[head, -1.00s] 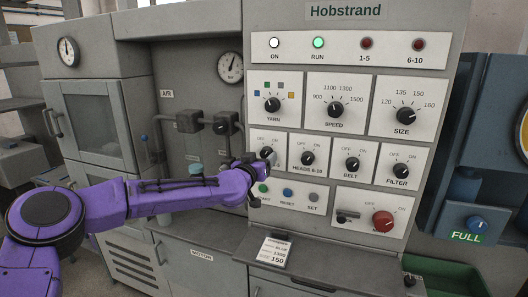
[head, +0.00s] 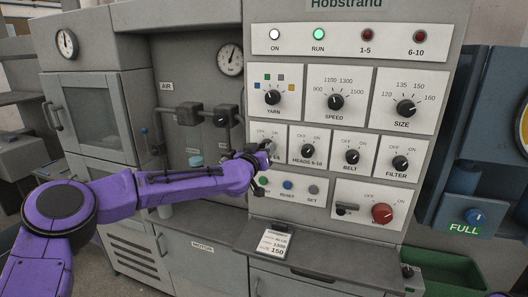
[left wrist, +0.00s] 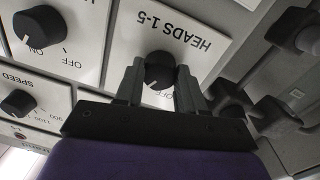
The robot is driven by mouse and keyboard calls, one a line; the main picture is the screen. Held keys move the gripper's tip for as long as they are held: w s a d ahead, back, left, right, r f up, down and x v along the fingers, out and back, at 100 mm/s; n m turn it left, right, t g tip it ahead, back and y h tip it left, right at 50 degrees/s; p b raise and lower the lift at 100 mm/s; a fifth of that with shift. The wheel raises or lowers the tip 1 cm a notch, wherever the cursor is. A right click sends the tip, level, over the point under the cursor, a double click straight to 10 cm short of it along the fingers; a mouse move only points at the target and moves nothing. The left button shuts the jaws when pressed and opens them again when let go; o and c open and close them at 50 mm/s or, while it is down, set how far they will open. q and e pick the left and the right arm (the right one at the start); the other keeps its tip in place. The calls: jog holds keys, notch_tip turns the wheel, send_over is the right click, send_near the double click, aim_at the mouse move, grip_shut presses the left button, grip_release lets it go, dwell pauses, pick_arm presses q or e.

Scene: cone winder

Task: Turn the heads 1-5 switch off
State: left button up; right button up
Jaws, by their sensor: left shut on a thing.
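The heads 1-5 switch is a round black knob (left wrist: 159,70) with a white mark, on a white plate (left wrist: 190,35) that appears upside down in the left wrist view. My left gripper (left wrist: 160,82) is shut on this knob, one finger on each side. The mark points down and slightly left in that view; the scale lettering below it is partly hidden by my gripper. In the head view my left gripper (head: 262,157) covers most of the knob. My right gripper is not in view.
The heads 6-10 knob (head: 308,151) is close to the right, with the belt knob (head: 351,157) beyond it. The yarn knob (head: 272,97) is above. Push buttons (head: 288,185) sit below. Pipe fittings (head: 222,117) stick out to the left. The RUN lamp (head: 318,34) is lit green.

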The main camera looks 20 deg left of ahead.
pick_arm(q)
jog(key=shift+d+n+y+b, duration=0.1)
jog(key=shift+n+y+b, duration=0.2)
jog(key=shift+n+b, duration=4.55)
jog(key=shift+n+p, duration=0.8)
jog(key=shift+n, duration=0.35)
jog(key=o, duration=1)
jog(key=shift+o, duration=0.2)
